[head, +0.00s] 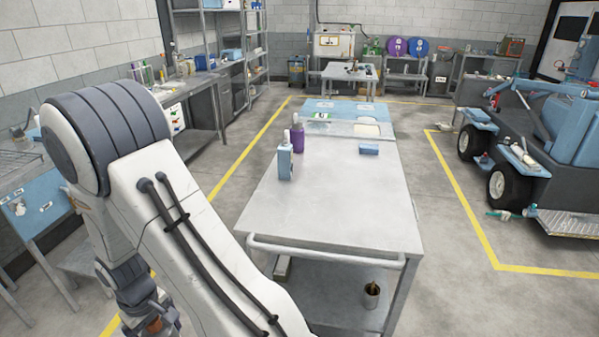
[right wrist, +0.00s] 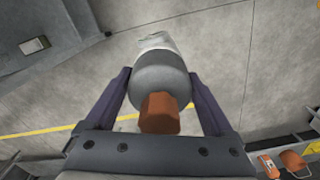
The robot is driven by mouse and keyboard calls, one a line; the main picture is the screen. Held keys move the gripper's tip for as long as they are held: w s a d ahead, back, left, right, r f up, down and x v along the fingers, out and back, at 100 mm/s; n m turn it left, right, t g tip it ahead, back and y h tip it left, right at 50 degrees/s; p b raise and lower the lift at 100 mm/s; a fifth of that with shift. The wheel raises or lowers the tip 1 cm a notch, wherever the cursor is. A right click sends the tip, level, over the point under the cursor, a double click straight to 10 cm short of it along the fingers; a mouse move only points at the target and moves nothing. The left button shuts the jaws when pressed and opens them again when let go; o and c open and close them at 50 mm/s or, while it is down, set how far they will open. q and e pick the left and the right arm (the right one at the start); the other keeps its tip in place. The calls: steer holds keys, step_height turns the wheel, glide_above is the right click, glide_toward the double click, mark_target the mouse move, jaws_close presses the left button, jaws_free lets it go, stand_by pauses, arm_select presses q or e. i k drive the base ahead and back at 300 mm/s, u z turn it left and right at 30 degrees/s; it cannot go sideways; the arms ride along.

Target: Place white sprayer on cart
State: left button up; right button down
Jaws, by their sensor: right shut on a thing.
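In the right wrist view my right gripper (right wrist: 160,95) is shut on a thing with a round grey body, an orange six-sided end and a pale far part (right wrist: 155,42). I cannot tell for sure that it is the white sprayer. The grey metal cart (head: 338,205), with a front handle bar and lower shelf, fills the middle of the head view. A pale blue-white bottle (head: 285,163) and a purple bottle (head: 298,138) stand upright on its top. A white arm of mine covers the lower left of the head view. My left gripper is not identifiable.
A small blue box (head: 368,149) lies on the cart's right side, with bare top in front of it. A cup-like container (head: 371,294) is on the lower shelf. A blue wheeled machine (head: 540,140) stands right; a workbench (head: 205,88) stands left.

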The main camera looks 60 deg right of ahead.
mark_target(282, 208)
steer(key=z, duration=1.15)
